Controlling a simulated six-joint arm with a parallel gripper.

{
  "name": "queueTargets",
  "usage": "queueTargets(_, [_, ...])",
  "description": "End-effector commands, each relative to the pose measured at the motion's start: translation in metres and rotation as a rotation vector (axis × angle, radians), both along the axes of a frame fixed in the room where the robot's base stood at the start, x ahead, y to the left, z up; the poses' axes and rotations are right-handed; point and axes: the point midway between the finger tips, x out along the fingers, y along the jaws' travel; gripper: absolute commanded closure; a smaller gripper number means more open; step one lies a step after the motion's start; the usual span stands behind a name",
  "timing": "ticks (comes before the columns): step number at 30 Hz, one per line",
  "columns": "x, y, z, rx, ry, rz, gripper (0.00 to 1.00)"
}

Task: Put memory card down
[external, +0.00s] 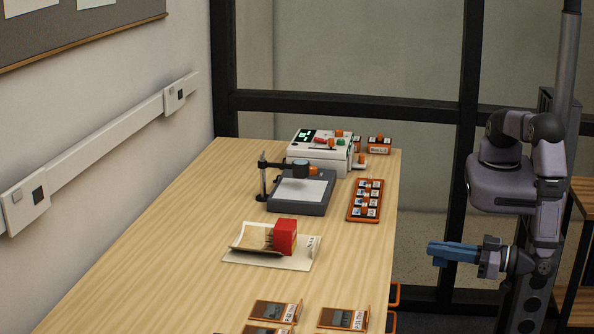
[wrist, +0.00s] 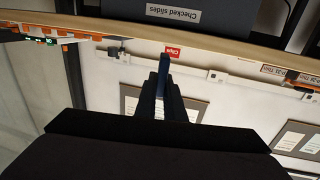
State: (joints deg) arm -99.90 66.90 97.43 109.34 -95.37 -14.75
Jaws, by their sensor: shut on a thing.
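My gripper (external: 432,250) is at the right in the external view, held out level in the air beyond the table's right edge and pointing left. In the wrist view my gripper (wrist: 163,62) is shut, with a narrow blue piece between its dark fingers. This blue piece (wrist: 163,75) appears to be the memory card, but its face and label cannot be made out. It touches nothing but the fingers. An orange tray (external: 352,216) with several small labelled pieces lies on the table near its right edge.
The wooden table (external: 180,240) holds a white device (external: 318,160), a grey stand with an arm (external: 310,205), a red clips box (external: 286,235) on papers, and orange-framed trays (external: 345,316) at the front. A dark "Checked slides" box (wrist: 173,14) shows in the wrist view.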

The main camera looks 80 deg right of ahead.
Motion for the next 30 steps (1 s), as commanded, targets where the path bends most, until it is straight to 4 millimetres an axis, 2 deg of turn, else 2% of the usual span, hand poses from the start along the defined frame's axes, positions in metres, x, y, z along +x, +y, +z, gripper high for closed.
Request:
queueTargets(2, [0.027, 0.023, -0.002, 0.008, 0.001, 0.017, 1.00])
queueTargets(6, [0.076, 0.060, 0.015, 0.008, 0.000, 0.068, 1.00])
queueTargets(10, [0.121, 0.084, 0.039, 0.008, -0.001, 0.111, 1.00])
queueTargets(15, [0.168, 0.101, 0.072, 0.005, -0.002, 0.150, 1.00])
queueTargets(21, [0.197, 0.107, 0.096, 0.002, 0.000, 0.172, 1.00])
queueTargets(26, [0.204, 0.108, 0.103, 0.001, 0.000, 0.177, 1.00])
queueTargets(30, [0.204, 0.108, 0.097, -0.003, 0.002, 0.178, 1.00])
